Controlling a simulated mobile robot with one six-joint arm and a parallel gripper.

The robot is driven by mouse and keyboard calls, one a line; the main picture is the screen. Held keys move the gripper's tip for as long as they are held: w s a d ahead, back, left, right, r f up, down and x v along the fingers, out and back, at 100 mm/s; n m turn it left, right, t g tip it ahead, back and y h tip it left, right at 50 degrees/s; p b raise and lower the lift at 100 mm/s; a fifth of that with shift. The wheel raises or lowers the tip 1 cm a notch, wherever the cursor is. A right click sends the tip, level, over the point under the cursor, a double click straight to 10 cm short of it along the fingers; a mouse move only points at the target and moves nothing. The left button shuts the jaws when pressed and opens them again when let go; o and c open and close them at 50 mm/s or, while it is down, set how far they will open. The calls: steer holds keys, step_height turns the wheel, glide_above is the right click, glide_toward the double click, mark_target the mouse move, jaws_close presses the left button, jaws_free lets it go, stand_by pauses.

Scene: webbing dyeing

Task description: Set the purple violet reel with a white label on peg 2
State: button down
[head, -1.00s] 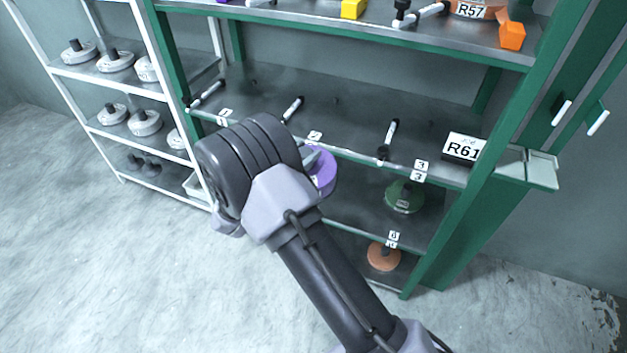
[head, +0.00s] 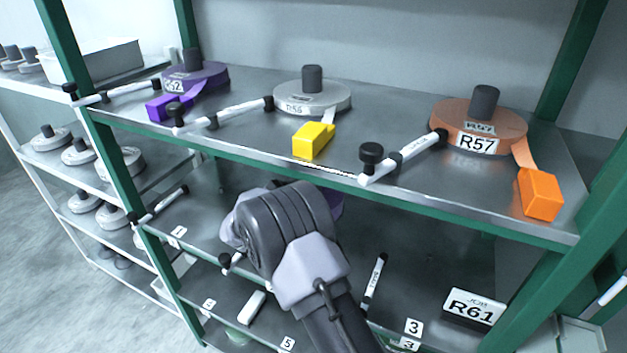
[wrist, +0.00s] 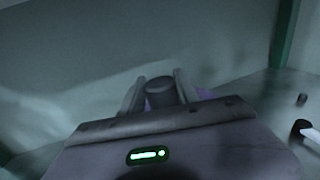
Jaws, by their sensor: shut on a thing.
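My gripper (wrist: 160,84) is shut on the dark hub of the purple reel (wrist: 205,94), between its two fingers in the wrist view. In the head view, a sliver of the purple reel (head: 336,204) shows behind my wrist; its label and the fingertips are hidden. The reel is in front of or over the middle shelf, below the upper shelf's edge; I cannot tell whether it touches anything. A small black-and-white rod end (head: 230,262) left of my wrist seems to belong to peg 2. The rest of that peg and its number tag are hidden by my arm.
The upper shelf (head: 390,140) holds purple, white and orange reels with coloured blocks. Peg 1 (head: 160,206) and peg 3 (head: 374,279) stand empty either side. An R61 card (head: 474,308) sits at right. Green posts (head: 110,130) frame the rack.

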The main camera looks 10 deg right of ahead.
steer(key=shift+s+a+f+b, duration=0.25)
steer(key=shift+s+f+b, duration=0.05)
steer(key=shift+f, duration=0.05)
steer(key=shift+w+f+b, duration=0.1)
steer(key=shift+f+b, duration=1.45)
steer(key=shift+f, duration=0.8)
steer(key=c, duration=0.8)
jaws_free()
